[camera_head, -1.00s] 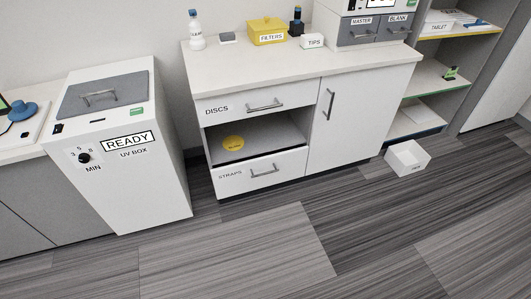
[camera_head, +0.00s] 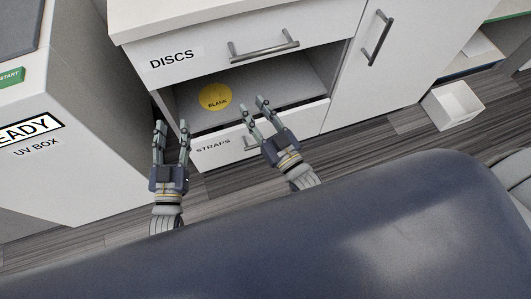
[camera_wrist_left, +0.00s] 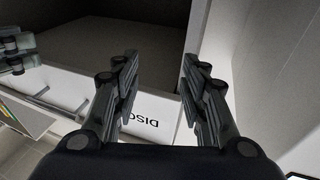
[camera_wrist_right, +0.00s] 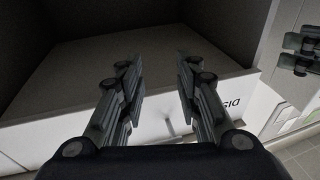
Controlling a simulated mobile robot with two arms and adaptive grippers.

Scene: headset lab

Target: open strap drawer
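The strap drawer (camera_head: 213,152) is the white bottom front labelled STRAPS, in the head view. It looks closed. Its grey bar handle (camera_head: 250,143) is partly hidden behind my right gripper. My right gripper (camera_head: 257,112) is open and empty, its fingers overlapping the drawer front in view; I cannot tell whether they touch it. My left gripper (camera_head: 172,132) is open and empty, left of the drawer, near the cabinet's left edge. The left wrist view shows its spread fingers (camera_wrist_left: 160,85), and the right wrist view shows the right fingers (camera_wrist_right: 160,80) spread too.
The discs drawer (camera_head: 205,53) with its bar handle is above an open shelf holding a yellow round disc (camera_head: 215,97) labelled BLANK. A cabinet door (camera_head: 385,75) is to the right. The UV box (camera_head: 70,160) stands close on the left. A white bin (camera_head: 452,105) sits on the floor.

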